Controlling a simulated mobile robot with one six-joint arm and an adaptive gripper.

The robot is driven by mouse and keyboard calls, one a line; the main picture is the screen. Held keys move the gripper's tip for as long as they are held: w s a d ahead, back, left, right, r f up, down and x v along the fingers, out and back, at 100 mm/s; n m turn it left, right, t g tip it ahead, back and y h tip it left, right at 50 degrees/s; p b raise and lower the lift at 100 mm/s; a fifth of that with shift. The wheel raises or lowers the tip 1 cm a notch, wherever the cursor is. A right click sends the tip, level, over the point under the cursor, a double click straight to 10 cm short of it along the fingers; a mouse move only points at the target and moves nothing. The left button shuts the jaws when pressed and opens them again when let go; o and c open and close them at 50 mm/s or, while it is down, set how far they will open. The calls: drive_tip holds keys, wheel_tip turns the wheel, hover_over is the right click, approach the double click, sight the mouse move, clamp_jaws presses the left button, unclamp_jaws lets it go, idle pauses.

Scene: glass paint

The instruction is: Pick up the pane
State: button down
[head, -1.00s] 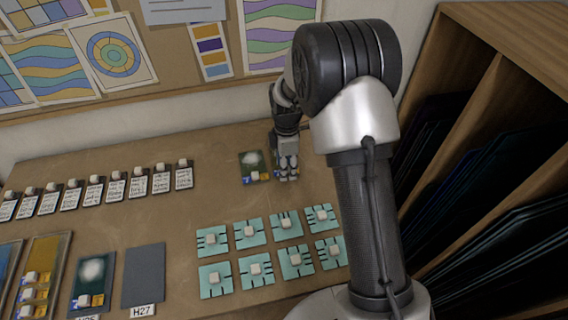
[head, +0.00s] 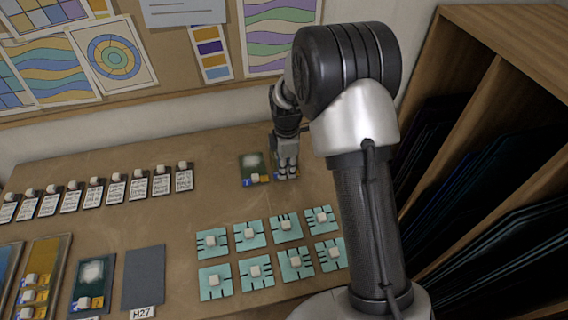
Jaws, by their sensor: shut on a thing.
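A small dark green pane (head: 252,163) with a pale blotch and blue and yellow tags along its lower edge lies at the back of the table. My gripper (head: 286,172) is just to its right, pointing down, with its fingers low over the table. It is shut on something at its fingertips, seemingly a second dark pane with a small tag. My fingers and wrist hide most of that piece, so I cannot tell its full shape or whether it touches the table.
Teal cards (head: 248,235) with white knobs lie in two rows in front. Labelled tags (head: 106,190) line the left. A grey pad (head: 144,277) marked H27 and another blotched pane (head: 92,284) lie front left. A wooden rack (head: 470,110) of dark sheets stands right.

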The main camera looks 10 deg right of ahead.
wheel_tip(320, 180, up, 20)
drive_tip(key=p, duration=0.5)
